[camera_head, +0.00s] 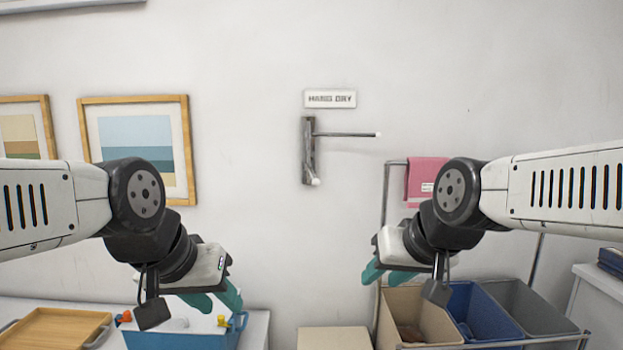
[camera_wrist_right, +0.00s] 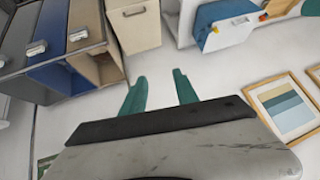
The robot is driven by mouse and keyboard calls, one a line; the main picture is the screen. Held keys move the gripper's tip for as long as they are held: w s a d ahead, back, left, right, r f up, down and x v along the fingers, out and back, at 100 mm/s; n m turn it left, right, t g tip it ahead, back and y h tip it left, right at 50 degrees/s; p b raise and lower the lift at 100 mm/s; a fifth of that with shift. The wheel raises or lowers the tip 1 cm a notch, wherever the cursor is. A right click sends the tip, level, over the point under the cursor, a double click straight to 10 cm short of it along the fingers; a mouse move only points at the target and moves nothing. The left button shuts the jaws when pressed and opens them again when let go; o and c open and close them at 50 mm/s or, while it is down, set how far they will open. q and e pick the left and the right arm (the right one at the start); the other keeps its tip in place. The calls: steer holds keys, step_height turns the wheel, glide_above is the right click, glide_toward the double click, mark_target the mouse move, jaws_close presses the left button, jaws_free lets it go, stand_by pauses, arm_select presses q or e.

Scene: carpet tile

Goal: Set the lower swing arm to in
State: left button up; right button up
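A dark grey wall bracket (camera_head: 308,150) is fixed to the wall under a "HANG DRY" sign (camera_head: 330,99). Its upper swing arm (camera_head: 345,135) is a thin dark rod reaching right, with a pale tip. The lower swing arm (camera_head: 315,182) shows mainly as a pale tip at the bracket's foot and seems to point out from the wall toward me. My left gripper (camera_head: 215,300) is open and empty, below and left of the bracket. My right gripper (camera_head: 385,274) is open and empty, below and right of it; its teal fingers stand apart in the right wrist view (camera_wrist_right: 160,85).
A sorter with beige (camera_head: 400,296), blue (camera_head: 485,310) and grey bins stands lower right, with a pink towel (camera_head: 424,178) on its rail. A blue box (camera_head: 180,334) and wooden tray (camera_head: 55,330) are lower left. Framed pictures hang left. The wall around the bracket is clear.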

steer(key=w+a+r+m+t, duration=0.1)
steer(key=w+a+r+t, duration=0.15)
steer(key=w, duration=0.75)
steer(key=w+a+r+t, duration=0.2)
steer(key=w+a+t, duration=0.2)
steer(key=w, duration=0.7)
steer(key=m+t+h, duration=0.2)
steer(key=t+h, duration=0.1)
steer(key=t, duration=0.5)
glide_toward(315, 177)
steer(key=w, duration=0.3)
steer(key=x, duration=0.7)
steer(key=shift+w+a+r, duration=0.1)
steer(key=shift+r, duration=0.05)
jaws_close()
